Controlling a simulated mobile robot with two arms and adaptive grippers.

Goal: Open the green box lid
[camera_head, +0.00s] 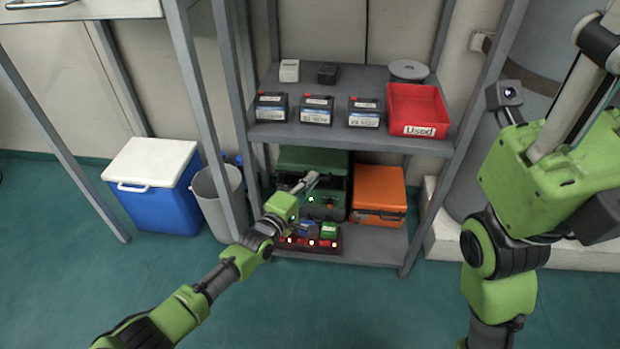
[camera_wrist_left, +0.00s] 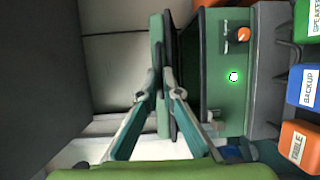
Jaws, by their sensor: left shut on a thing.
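The green box (camera_head: 335,204) stands on the lower shelf, with a lit green light on its front. Its green lid (camera_head: 312,158) appears partly raised, with a dark gap below it. My left gripper (camera_head: 312,179) reaches in at the front of the box. In the left wrist view, its fingers (camera_wrist_left: 161,75) close on the edge of the lid (camera_wrist_left: 156,35), and the box body (camera_wrist_left: 235,105) is to the right with a light and an orange knob.
An orange case (camera_head: 379,190) stands right of the box. A charger strip with red lights (camera_head: 325,248) and small packs sits in front. The upper shelf (camera_head: 335,78) holds batteries and a red bin (camera_head: 418,106). A blue cooler (camera_head: 150,195) and grey bin (camera_head: 218,205) stand left.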

